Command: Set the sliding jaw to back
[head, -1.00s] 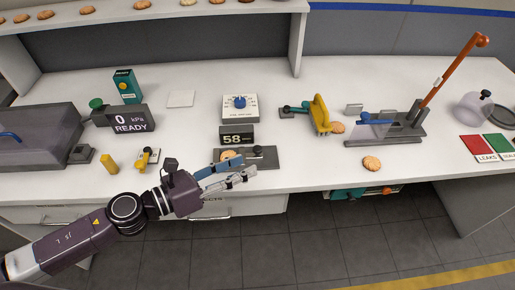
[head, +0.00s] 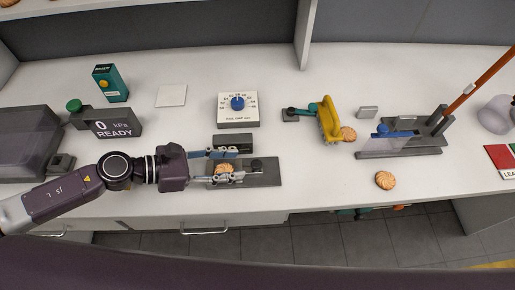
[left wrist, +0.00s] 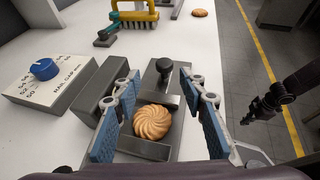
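The dark gauge base (head: 268,175) lies near the counter's front edge, with a round ridged biscuit (head: 224,169) on it; the biscuit also shows in the left wrist view (left wrist: 152,121). The sliding jaw (left wrist: 164,84) appears to be the dark piece with the black knob, beyond the biscuit in the left wrist view; its knob (head: 256,163) is right of the biscuit in the head view. My left gripper (head: 236,167) is open, its blue-padded fingers apart on either side of the biscuit, short of the knob. A dark arm end, apparently my right gripper (left wrist: 248,117), shows at the right.
The display block (head: 233,142) stands close behind my left gripper, with the blue dial box (head: 238,113) behind it. A yellow-handled brush (head: 328,118) and another biscuit (head: 385,180) lie to the right.

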